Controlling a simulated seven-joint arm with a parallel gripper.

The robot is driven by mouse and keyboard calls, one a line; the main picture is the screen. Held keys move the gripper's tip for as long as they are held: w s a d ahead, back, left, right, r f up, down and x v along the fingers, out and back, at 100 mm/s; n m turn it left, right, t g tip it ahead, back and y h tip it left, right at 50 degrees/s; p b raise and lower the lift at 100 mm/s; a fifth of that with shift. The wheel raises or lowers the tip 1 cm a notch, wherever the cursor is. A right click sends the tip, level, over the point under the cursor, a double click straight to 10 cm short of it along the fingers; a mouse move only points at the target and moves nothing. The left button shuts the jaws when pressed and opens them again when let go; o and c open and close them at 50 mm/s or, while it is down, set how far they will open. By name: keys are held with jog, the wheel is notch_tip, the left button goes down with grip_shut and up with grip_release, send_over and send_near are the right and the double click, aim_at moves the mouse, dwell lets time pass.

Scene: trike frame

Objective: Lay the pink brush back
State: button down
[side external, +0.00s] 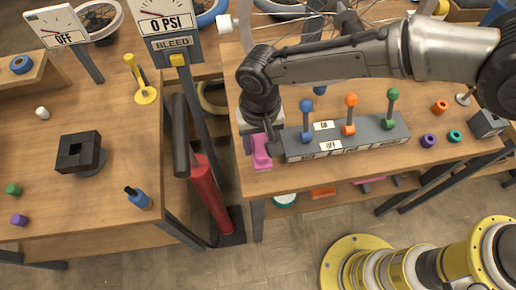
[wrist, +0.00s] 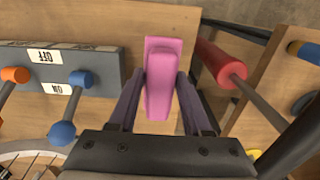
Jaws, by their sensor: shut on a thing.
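The pink brush (side external: 261,153) is at the front left part of the right-hand table, just left of the grey switch box. In the wrist view the brush (wrist: 163,88) sits between the two fingers of my gripper (wrist: 161,98), its wider flat part pointing away from me. My gripper (side external: 260,136) points down and is shut on the brush. I cannot tell whether the brush touches the table top or hangs just above it.
The grey switch box (side external: 372,136) with blue, orange and green levers stands close to the right of my gripper. A red pump cylinder (side external: 210,196) and dark post stand left, in the gap between tables. Small coloured rings (side external: 440,107) lie at right.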

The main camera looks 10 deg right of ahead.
aim_at(258, 141)
jog(key=shift+w+a+f, duration=0.15)
jog(key=shift+a+f, duration=0.05)
jog(key=shift+f, duration=1.55)
jog(key=shift+f, duration=0.15)
jog(key=shift+c, duration=1.7)
grip_release()
notch_tip(258, 141, up, 12)
jog(key=shift+r, duration=0.15)
